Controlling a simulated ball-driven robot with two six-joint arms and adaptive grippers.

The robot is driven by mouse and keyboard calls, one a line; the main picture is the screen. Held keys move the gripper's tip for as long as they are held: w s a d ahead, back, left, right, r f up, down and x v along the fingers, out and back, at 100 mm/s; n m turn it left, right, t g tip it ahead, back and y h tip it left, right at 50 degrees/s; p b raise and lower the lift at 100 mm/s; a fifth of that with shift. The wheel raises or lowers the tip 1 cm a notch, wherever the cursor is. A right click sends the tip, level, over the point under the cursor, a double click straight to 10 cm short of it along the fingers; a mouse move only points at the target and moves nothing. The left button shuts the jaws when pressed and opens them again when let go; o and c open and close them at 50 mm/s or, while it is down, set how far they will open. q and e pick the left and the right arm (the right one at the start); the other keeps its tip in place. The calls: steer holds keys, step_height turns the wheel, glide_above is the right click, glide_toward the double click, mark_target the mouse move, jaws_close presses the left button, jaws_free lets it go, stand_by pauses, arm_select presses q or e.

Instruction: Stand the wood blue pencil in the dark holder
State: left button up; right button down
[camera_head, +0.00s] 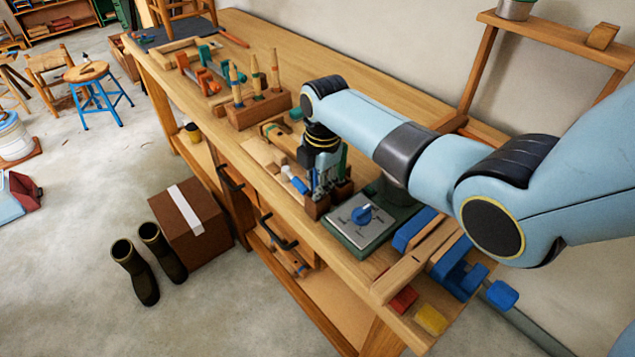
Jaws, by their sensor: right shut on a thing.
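My right gripper (321,192) comes down from the right arm to the dark holder (317,208) on the workbench. The holder is a small dark brown block whose other side shows right of the fingers. My right gripper is shut on the wood blue pencil, which is mostly hidden by the fingers. I cannot tell whether the pencil's lower end is inside the holder or above it. My left gripper is out of view.
A grey plate with a blue knob (362,214) lies right of the holder. A blue-and-white tool (296,183) lies to its left. A wooden block with upright tools (258,108) stands farther back. Blue clamps (463,268) are at the near end. The bench's rear middle is clear.

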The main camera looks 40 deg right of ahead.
steer(key=shift+f, duration=0.4)
steer(key=c, duration=1.2)
jaws_free()
steer(key=shift+o, duration=0.3)
steer(key=shift+o, duration=1.2)
step_height(320, 180, up, 2)
steer(key=shift+r+p, duration=0.25)
steer(key=shift+p, duration=0.65)
steer(key=shift+r, duration=2.3)
steer(key=shift+f, duration=0.1)
